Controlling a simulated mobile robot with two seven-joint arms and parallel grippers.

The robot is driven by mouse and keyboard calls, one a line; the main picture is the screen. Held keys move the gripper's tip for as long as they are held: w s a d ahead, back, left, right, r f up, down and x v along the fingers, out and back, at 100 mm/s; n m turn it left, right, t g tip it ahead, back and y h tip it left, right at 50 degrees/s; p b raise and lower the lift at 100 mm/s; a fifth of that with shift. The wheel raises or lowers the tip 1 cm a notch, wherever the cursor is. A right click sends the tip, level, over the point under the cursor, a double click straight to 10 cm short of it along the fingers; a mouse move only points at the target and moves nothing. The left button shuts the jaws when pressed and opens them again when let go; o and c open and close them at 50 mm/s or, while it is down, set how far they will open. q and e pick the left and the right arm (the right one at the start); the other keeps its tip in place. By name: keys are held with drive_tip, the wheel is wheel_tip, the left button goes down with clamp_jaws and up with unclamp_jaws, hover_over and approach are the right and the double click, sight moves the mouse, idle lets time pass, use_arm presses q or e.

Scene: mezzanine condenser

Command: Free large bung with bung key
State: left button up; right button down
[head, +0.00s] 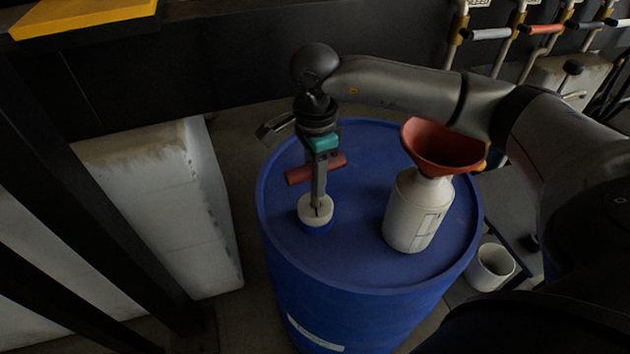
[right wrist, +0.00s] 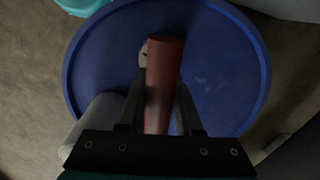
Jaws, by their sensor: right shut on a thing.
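The bung key's red-brown handle (head: 299,176) lies crosswise in my right gripper (head: 319,170), which is shut on it and points down over the drum. A grey shank runs down from the handle to the large white bung (head: 307,213). Its lower end meets the bung's top; how deep it sits cannot be told. The bung stands on a blue collar at the left of the drum lid. In the right wrist view, the handle (right wrist: 165,65) is between the fingers (right wrist: 160,104) and hides most of the bung (right wrist: 143,55). My left gripper is not in view.
The blue drum (head: 365,265) has a white bottle (head: 408,215) with a red funnel (head: 440,148) on its lid, right of the key. A white cup (head: 491,267) is beside the drum. A pale block (head: 165,190) stands left, and pipes with valve handles (head: 490,34) are behind.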

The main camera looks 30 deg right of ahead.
drive_tip(key=shift+n, duration=0.3)
drive_tip(key=shift+r+p, duration=1.65)
drive_tip(key=shift+r, duration=0.9)
